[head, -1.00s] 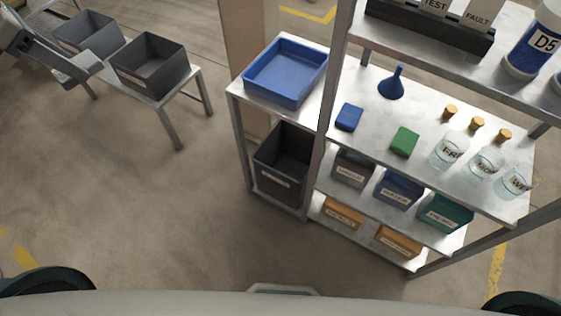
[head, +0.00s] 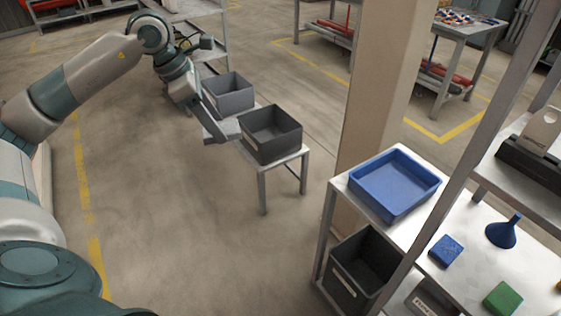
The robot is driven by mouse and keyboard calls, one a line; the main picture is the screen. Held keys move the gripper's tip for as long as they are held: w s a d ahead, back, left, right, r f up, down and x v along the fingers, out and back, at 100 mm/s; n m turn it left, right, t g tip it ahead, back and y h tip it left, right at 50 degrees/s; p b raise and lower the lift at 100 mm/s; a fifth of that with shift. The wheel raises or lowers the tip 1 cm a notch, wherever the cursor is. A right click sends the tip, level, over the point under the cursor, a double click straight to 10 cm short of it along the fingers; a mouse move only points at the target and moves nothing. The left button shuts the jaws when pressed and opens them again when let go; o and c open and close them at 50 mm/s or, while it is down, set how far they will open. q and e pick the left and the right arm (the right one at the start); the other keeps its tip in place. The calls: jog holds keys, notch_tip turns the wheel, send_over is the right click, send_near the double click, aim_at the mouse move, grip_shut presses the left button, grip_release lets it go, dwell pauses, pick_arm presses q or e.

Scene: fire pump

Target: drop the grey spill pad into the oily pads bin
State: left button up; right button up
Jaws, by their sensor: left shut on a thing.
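My left gripper (head: 207,119) reaches in from the upper left and is shut on a flat grey piece, which looks like the grey spill pad (head: 224,131). The pad is just in front and to the left of two open bins on a small metal bench. One is a mid-grey bin (head: 228,106); the other is a darker grey bin (head: 273,146). I cannot read a label on either, so I cannot tell which is the oily pads bin. The bins' floors are partly hidden by their walls. My right gripper is out of view.
The bench (head: 295,158) stands on open floor. To the right a metal shelf holds a blue tray (head: 388,205), a blue block (head: 446,251), a green block (head: 503,298) and a funnel (head: 502,232). A labelled dark bin (head: 343,281) is below. A beige pillar (head: 375,90) stands behind.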

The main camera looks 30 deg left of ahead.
pick_arm(q)
jog(key=s+d+f+m+g+y, duration=0.1)
jog(key=s+d+f+m+g, duration=0.2)
jog(key=d+f+m, duration=0.8)
jog(key=s+d+f+m+g+y, duration=0.2)
jog(key=s+d+f+m+g, duration=0.2)
jog(key=s+d+f+m, duration=0.3)
jog(key=d+f+m, duration=0.5)
jog(key=f+m, duration=0.3)
jog(key=m, duration=0.1)
jog(key=shift+g, duration=0.3)
jog(key=shift+r, duration=0.1)
